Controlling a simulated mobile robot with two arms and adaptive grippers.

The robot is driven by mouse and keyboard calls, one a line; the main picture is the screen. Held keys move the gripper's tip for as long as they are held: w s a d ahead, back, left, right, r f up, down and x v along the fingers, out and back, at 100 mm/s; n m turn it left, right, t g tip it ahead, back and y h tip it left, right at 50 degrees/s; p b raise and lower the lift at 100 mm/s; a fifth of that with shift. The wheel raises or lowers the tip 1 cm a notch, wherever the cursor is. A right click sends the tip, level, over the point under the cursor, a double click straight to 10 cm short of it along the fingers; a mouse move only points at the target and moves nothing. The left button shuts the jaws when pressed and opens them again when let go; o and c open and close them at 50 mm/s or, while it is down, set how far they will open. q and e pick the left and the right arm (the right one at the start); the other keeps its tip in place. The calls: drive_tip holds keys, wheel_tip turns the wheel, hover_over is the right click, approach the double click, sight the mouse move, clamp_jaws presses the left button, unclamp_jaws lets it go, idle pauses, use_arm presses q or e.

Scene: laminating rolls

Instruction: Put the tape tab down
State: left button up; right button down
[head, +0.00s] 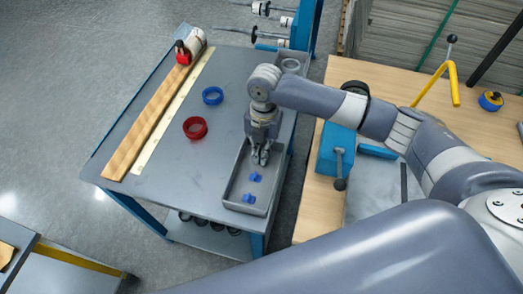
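Two small blue tape tabs lie apart in a long grey tray (229,186) on the grey cart table: one tab (255,177) is just below the gripper in the picture, the other (249,198) is nearer the tray's front end. My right gripper (261,158) points down over the tray, close to the upper tab. Its fingertips look close together. Any small thing between them is too small to make out. My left gripper is not in view.
A blue ring (212,96) and a red ring (195,128) lie on the cart (165,178). A wooden strip (145,130) and a red-and-white roll tool (191,45) are at its left. A wooden bench (300,205) with a blue device (336,150) stands right.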

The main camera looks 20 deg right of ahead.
drive_tip(key=c, duration=1.8)
unclamp_jaws()
drive_tip(key=shift+f, duration=0.1)
wheel_tip(320, 180, up, 12)
drive_tip(key=w+b, duration=0.1)
drive_tip(key=shift+d, duration=0.3)
